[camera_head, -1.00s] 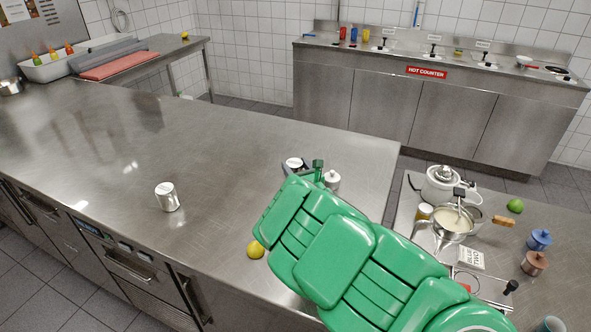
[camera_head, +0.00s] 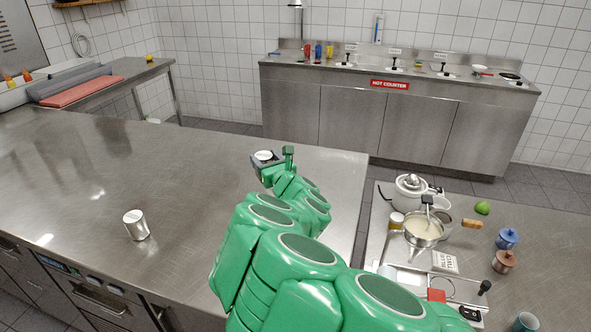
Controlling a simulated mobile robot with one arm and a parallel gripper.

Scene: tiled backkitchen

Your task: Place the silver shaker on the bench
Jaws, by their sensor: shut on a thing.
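My gripper (camera_head: 267,161) is over the far right part of the steel bench (camera_head: 190,170). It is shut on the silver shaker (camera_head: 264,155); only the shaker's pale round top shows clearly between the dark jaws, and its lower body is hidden. I cannot tell whether its base touches the bench. A similar silver can with a pale top (camera_head: 137,225) stands apart on the bench at the left. My green arm covers the bench's front right part.
A right-hand counter holds a white kettle (camera_head: 411,190), a pan (camera_head: 423,229), a lime (camera_head: 482,208), a blue pot (camera_head: 507,238) and a brown pot (camera_head: 503,261). A hot counter (camera_head: 390,110) stands along the back wall. The bench's middle is clear.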

